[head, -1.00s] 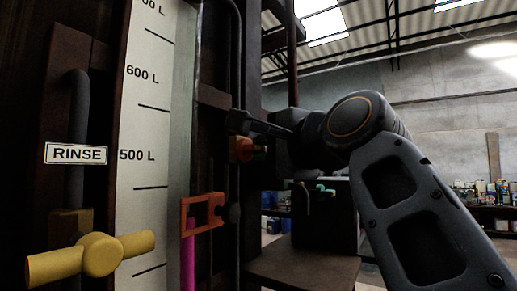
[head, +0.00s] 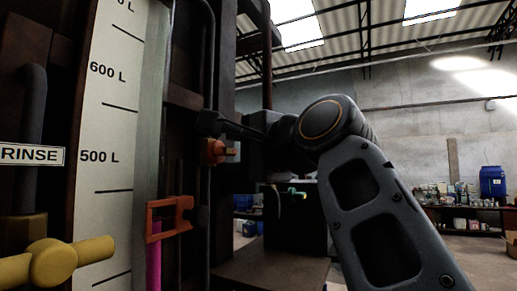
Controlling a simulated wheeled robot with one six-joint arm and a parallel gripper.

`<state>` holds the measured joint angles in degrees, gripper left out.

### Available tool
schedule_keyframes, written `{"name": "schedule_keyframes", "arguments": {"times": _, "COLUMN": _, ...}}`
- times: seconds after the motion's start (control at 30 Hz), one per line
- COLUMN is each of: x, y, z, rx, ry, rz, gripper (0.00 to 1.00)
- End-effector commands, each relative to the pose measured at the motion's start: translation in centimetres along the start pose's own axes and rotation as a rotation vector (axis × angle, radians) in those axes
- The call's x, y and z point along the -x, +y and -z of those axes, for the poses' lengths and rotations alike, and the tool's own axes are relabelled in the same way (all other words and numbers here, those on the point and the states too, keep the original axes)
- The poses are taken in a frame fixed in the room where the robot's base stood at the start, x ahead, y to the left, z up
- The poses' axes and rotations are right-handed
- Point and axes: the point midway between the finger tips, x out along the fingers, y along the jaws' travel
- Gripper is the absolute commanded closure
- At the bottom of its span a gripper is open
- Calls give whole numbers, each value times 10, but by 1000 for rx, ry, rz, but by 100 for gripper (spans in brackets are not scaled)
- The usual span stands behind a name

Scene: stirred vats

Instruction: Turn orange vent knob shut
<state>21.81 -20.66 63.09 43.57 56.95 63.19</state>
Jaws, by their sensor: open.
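The orange vent knob (head: 215,151) is a small orange piece on a dark upright pipe, right of the volume scale in the head view. My gripper (head: 212,124) reaches in from the right, with a dark finger just above the knob in the picture. The other finger is not clearly visible. The jaws are open, and I cannot tell whether either finger touches the knob or lies around it.
A yellow T-handle (head: 52,262) sits at lower left, below the RINSE label (head: 30,155). An orange bracket (head: 165,217) stands by a pink column (head: 153,262) beside the white scale (head: 104,130). A blue barrel (head: 492,182) stands among shelf goods at far right.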

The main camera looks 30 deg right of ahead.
Motion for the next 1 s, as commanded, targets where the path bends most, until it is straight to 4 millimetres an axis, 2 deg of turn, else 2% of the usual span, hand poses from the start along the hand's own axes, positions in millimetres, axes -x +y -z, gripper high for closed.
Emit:
{"name": "schedule_keyframes", "arguments": {"times": 0.4, "x": 51, "y": 2, "z": 0, "rx": 4, "ry": 9, "rz": 3, "gripper": 58}}
{"name": "schedule_keyframes", "arguments": {"times": 1.0, "x": 97, "y": 0, "z": 2, "rx": -4, "ry": 8, "rz": 2, "gripper": 58}}
